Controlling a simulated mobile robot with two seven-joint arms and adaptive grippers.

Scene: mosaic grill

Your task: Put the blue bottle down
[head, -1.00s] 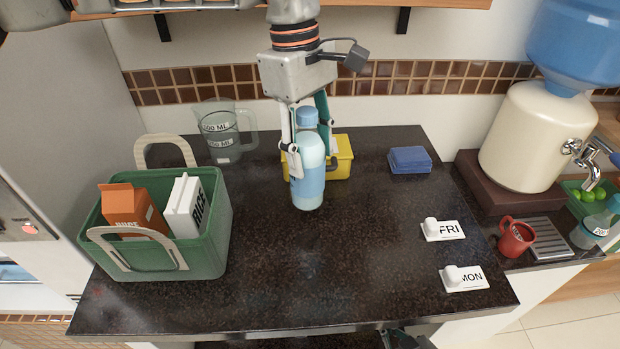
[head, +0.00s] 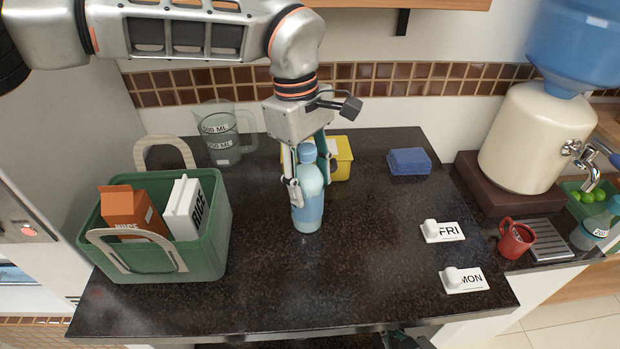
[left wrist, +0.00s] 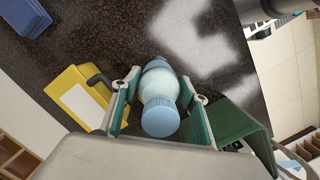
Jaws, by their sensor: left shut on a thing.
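The blue bottle (head: 308,207), pale blue with a darker blue cap, is upright at the middle of the dark counter in the head view. My left gripper (head: 308,185) comes down from above and is shut on it, one finger on each side. In the left wrist view the bottle (left wrist: 159,85) shows between the two fingers (left wrist: 158,105), cap toward the camera. The bottle's base is at or just above the counter (head: 330,280); I cannot tell if it touches.
A green basket (head: 205,255) with a juice carton and a rice box stands at left. A measuring jug (head: 222,150) and a yellow container (head: 343,160) are behind. A blue block (head: 409,161) and FRI (head: 443,232) and MON (head: 464,280) tags lie right. The front middle is clear.

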